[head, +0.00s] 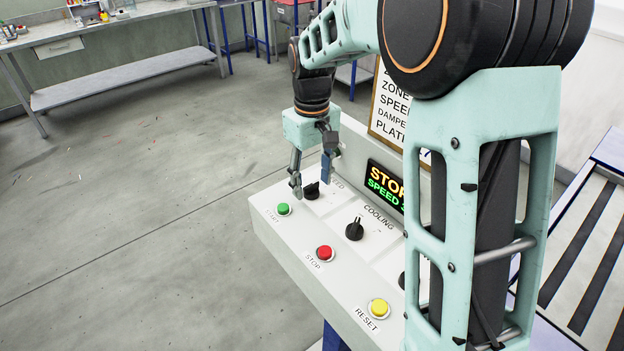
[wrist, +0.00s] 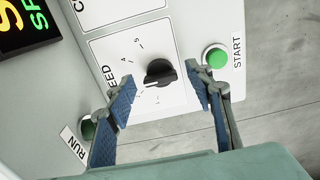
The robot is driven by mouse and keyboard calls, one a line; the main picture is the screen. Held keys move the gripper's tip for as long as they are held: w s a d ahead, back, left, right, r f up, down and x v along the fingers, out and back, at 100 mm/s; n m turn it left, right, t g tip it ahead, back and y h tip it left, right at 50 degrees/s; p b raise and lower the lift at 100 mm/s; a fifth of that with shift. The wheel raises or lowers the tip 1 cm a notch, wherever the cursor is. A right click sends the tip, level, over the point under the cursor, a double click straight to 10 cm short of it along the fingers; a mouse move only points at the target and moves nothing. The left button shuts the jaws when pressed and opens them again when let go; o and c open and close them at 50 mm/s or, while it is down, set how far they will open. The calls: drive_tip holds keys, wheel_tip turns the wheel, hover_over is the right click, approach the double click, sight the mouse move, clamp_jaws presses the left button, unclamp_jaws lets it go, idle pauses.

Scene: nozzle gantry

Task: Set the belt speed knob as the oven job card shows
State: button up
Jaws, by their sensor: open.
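The belt speed knob (head: 311,191) is black and sits on the white control panel (head: 285,240) near its far end. It also shows in the wrist view (wrist: 160,72), where its white mark points to the lower left; digits 4 and 5 are readable on its dial. My gripper (head: 311,182) is open, its fingers around the knob on two sides, with gaps visible in the wrist view. The job card (head: 391,100) stands framed behind the panel; my arm hides its values. The display (head: 385,185) reads "STOP" and "SPEED", with a digit partly hidden by my arm.
A green start button (head: 283,209) is close beside my finger. A red stop button (head: 325,253), a yellow reset button (head: 379,308) and the cooling knob (head: 355,229) lie nearer. A green run lamp (wrist: 88,128) shows by the other finger. A roller conveyor (head: 590,250) is at right.

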drive_tip(key=shift+f, duration=0.1)
drive_tip(key=c, duration=1.2)
drive_tip(key=shift+o, duration=0.2)
drive_tip(key=shift+m, duration=3.4)
drive_tip(key=o, duration=1.2)
drive_tip(key=shift+c, duration=0.2)
